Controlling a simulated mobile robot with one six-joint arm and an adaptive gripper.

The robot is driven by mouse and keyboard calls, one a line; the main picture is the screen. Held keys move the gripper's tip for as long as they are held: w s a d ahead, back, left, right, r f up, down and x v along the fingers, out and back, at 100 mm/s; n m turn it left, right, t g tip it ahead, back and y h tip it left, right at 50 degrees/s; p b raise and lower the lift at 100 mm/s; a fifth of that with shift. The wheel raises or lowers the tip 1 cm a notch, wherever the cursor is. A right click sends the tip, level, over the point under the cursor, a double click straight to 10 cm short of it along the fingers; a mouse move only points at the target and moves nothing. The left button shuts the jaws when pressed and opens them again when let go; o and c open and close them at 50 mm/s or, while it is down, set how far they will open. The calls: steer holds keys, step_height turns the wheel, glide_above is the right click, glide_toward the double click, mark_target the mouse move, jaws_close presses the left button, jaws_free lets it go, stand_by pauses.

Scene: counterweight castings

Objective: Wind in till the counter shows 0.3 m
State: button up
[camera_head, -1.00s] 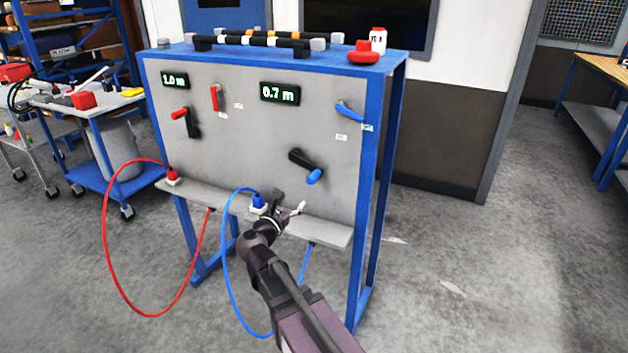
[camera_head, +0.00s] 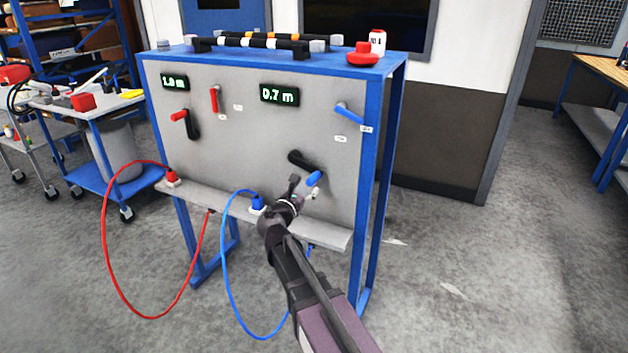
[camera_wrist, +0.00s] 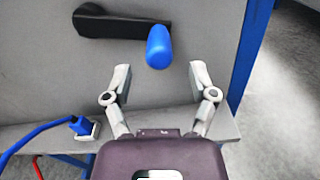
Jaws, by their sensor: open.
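A grey panel (camera_head: 235,150) in a blue frame carries two counters. The left counter (camera_head: 174,82) reads about 1.0 m and the right counter (camera_head: 279,93) reads 0.7 m. Below the right counter is a black crank with a blue handle (camera_head: 314,178); the handle is at the crank's lower right end. In the wrist view the blue handle (camera_wrist: 159,47) stands just ahead of my open fingers, roughly centred between them and not touched. My gripper (camera_head: 305,188) is open and empty; it also shows in the wrist view (camera_wrist: 158,80). A red-handled crank (camera_head: 187,122) sits at the left.
A red lever (camera_head: 214,98) and a blue lever (camera_head: 349,113) are on the panel. A ledge (camera_head: 325,232) below holds the red plug (camera_head: 172,176) and blue plug (camera_head: 257,203) with looping cables. A red-and-white item stands on top. Floor at right is clear.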

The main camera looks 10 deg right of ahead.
mark_target(310, 184)
steer(key=shift+x, duration=2.75)
steer(key=c, duration=1)
steer(key=shift+s+d, duration=0.1)
jaws_close()
